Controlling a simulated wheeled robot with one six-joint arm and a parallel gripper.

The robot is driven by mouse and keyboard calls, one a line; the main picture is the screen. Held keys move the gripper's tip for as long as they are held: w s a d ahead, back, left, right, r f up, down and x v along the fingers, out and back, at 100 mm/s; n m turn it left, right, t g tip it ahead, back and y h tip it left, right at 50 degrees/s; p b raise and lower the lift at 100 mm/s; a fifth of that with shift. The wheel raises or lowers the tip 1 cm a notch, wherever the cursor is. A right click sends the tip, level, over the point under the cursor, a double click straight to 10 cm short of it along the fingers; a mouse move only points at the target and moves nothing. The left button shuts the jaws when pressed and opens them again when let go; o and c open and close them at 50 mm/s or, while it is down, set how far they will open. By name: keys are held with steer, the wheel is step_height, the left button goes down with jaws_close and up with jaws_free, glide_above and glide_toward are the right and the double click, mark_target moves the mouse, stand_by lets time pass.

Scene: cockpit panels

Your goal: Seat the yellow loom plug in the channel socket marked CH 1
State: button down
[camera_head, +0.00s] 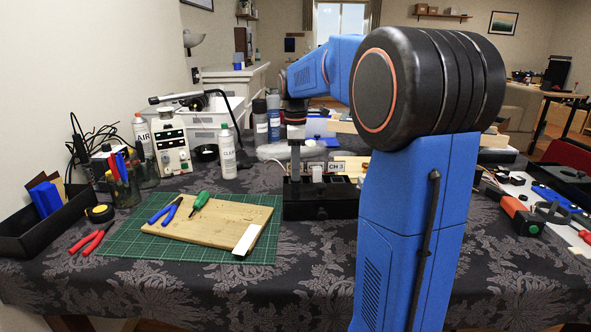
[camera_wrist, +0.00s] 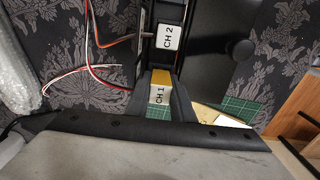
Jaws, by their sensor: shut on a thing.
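In the wrist view, my gripper (camera_wrist: 162,88) has its dark fingers closed around a small yellow block, which I take as the yellow loom plug (camera_wrist: 160,75). A white CH 1 label (camera_wrist: 160,96) shows between the fingers, right beside the yellow. I cannot tell how deep the plug sits or whether it is in the socket. In the head view, my gripper (camera_head: 295,171) is down at the black channel unit (camera_head: 320,208), at the left end of its label row. The yellow plug cannot be made out there.
A CH 2 label (camera_wrist: 167,37) is beyond the fingers, close to them. Red and white wires (camera_wrist: 85,72) lie left of my gripper. A wooden board (camera_head: 215,226) with tools lies on a green cutting mat (camera_head: 120,237) left of the unit. A spray can (camera_head: 227,153) stands behind.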

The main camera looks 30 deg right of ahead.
steer(key=shift+f, duration=0.4)
stand_by(2.9)
steer(key=shift+r, duration=0.45)
stand_by(0.9)
steer(key=shift+f, duration=0.45)
stand_by(1.0)
steer(key=shift+r, duration=0.2)
steer(key=shift+r, duration=0.3)
